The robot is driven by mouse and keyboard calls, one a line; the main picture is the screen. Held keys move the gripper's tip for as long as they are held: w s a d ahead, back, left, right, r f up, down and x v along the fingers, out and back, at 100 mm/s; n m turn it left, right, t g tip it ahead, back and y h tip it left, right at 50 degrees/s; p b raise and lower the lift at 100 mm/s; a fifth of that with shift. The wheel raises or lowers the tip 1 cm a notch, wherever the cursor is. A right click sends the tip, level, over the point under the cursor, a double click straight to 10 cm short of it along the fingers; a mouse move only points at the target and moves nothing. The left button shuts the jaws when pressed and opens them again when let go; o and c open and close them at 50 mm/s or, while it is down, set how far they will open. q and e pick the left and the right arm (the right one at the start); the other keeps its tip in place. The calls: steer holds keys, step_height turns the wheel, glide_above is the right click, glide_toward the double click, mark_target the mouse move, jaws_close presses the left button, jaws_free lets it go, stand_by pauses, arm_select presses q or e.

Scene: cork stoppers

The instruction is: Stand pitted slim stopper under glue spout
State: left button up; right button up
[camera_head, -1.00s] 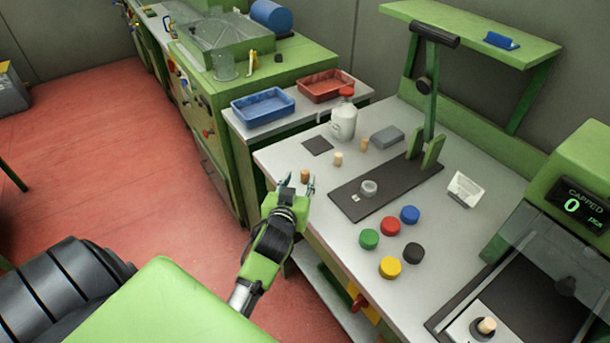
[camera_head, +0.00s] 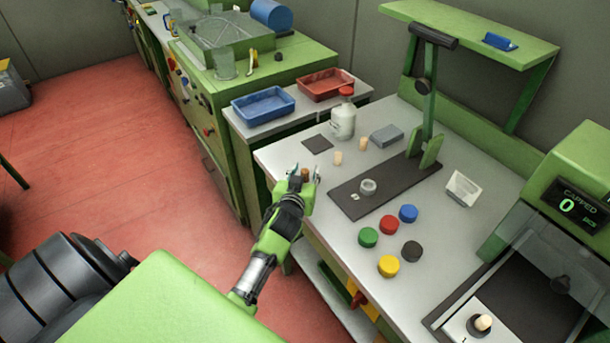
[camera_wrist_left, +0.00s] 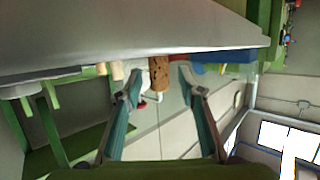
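A brown stopper (camera_head: 305,174) with dark pits stands at the near left edge of the grey worktable. My left gripper (camera_head: 304,178) is open with its fingers on either side of it. In the left wrist view the pitted stopper (camera_wrist_left: 159,73) appears between the spread fingertips (camera_wrist_left: 160,84), with gaps on both sides. Two paler, smooth stoppers (camera_head: 337,158) (camera_head: 364,143) stand farther back. A white glue bottle (camera_head: 344,124) with a red cap and a side spout stands behind them, with a small dark pad (camera_head: 317,144) near it. My right gripper is not in view.
A dark mat (camera_head: 348,203) with a pale ring (camera_head: 368,187) lies right of the gripper. Coloured caps (camera_head: 388,225) lie in front of it. A grey block (camera_head: 386,135) sits by the green stand (camera_head: 428,145). Blue and red trays (camera_head: 264,108) (camera_head: 325,84) are behind.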

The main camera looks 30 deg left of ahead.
arm_select(q)
steer(key=c, duration=0.7)
steer(key=shift+r, duration=0.65)
steer(key=s+d+r+b, duration=0.3)
steer(key=s+d+r, duration=0.4)
steer(key=s+r, duration=0.5)
steer(key=s+d+f+m+h, duration=0.2)
steer(key=d+f+m+h, duration=0.3)
steer(key=d+m+h, duration=0.5)
steer(key=s+d+r+m+g+h, duration=0.1)
steer(key=s+r+m+g+h, duration=0.3)
steer(key=r+h, duration=0.3)
steer(key=shift+s+d+r+m+g+h, duration=0.2)
steer(key=shift+s+d+m+g+h, duration=0.15)
steer(key=shift+s+m, duration=0.5)
